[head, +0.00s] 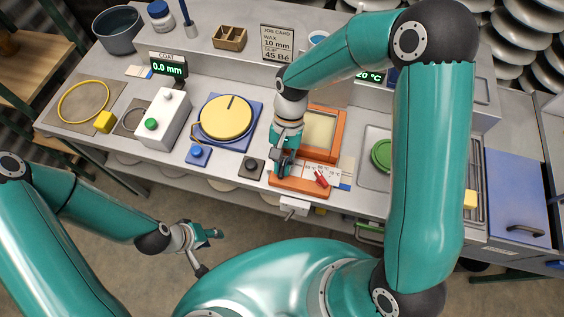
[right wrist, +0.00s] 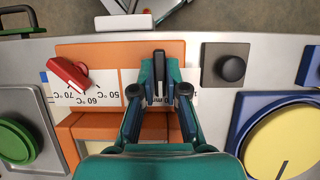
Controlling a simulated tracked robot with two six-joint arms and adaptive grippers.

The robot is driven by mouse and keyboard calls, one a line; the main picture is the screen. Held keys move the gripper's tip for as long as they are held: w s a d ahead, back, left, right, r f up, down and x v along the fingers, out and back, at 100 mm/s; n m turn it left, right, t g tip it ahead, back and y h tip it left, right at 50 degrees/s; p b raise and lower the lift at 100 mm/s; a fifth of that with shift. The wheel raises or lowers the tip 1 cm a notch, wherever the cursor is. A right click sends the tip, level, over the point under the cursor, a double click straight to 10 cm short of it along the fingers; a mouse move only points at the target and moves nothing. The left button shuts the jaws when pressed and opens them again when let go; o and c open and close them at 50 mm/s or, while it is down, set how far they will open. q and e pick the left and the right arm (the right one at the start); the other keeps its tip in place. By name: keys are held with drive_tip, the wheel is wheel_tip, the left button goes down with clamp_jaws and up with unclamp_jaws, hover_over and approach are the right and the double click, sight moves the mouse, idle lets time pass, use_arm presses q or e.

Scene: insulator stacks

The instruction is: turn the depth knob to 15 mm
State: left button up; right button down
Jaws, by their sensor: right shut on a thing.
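The orange unit (head: 322,148) stands at the middle of the bench, with a printed scale along its front. A dark, narrow knob (right wrist: 159,66), which I take as the depth knob, sits over the "mm" part of that scale. My right gripper (head: 284,163) reaches down over it; in the right wrist view the gripper (right wrist: 160,90) is shut on the knob from both sides. The knob's reading is hidden by the fingers. A red knob (right wrist: 68,74) sits on the °C part of the scale, left of the gripper in that view. My left gripper (head: 206,250) is open and empty, off the bench's front.
A black round knob (right wrist: 230,67) on a grey base and a yellow disc (head: 227,117) on a blue base stand beside the unit. A green round thing (head: 382,155) is on the other side. A card (head: 277,43) reads "10 mm"; a display (head: 168,68) reads "0.0 mm".

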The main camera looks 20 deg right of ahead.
drive_tip(key=shift+n, duration=0.4)
drive_tip(key=n+h, duration=0.1)
drive_tip(key=n, duration=0.1)
drive_tip(key=n+h+b, duration=0.1)
drive_tip(key=n, duration=0.1)
drive_tip(key=shift+w+a+g, duration=0.15)
drive_tip(key=shift+g, duration=0.15)
drive_tip(key=shift+n+h+b, duration=0.5)
drive_tip(key=shift+n+h, duration=0.2)
drive_tip(key=shift+n, duration=1.2)
drive_tip(key=shift+w+r, duration=0.1)
drive_tip(key=c, duration=1.2)
unclamp_jaws()
drive_tip(key=v, duration=1.1)
drive_tip(key=shift+r, duration=0.35)
drive_tip(key=shift+w+a, duration=0.1)
drive_tip(key=shift+a, duration=0.1)
